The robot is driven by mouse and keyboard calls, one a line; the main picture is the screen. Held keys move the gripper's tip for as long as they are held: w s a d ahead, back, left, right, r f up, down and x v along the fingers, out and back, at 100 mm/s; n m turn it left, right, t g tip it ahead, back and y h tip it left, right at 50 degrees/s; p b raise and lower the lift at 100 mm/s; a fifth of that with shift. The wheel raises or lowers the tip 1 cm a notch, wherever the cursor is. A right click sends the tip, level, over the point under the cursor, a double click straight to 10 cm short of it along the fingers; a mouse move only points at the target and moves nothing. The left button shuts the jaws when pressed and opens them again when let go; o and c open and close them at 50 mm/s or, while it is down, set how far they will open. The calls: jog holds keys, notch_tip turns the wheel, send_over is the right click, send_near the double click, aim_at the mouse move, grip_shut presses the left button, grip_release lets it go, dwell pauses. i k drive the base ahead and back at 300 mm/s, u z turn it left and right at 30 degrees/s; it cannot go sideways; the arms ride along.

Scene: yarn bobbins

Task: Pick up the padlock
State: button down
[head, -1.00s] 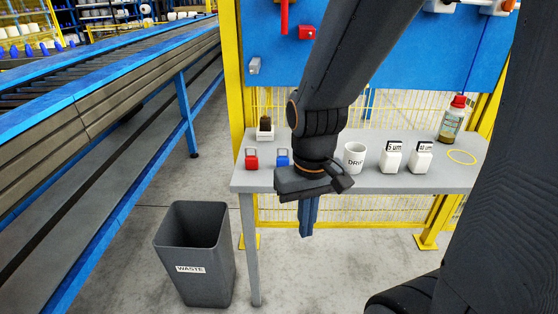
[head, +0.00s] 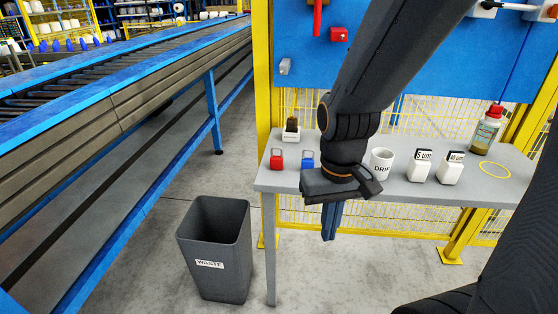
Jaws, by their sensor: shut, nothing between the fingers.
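Two padlocks stand on the grey table (head: 498,190). The red padlock (head: 277,162) is near the table's left end, its shackle up. The blue padlock (head: 307,163) is just to its right, close beside my arm's wrist in the picture. My gripper (head: 329,238) points down in front of the table's front edge, below and to the right of both padlocks in the picture. Its fingers are shut and empty. Neither padlock is touched by the fingers.
A waste bin (head: 214,252) stands on the floor left of the table.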

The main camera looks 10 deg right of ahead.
aim_at(277, 162)
jog(key=u, duration=0.1)
jog(key=k, duration=1.05)
jog(key=z, duration=0.95)
jog(key=i, duration=1.2)
jog(key=u, duration=0.9)
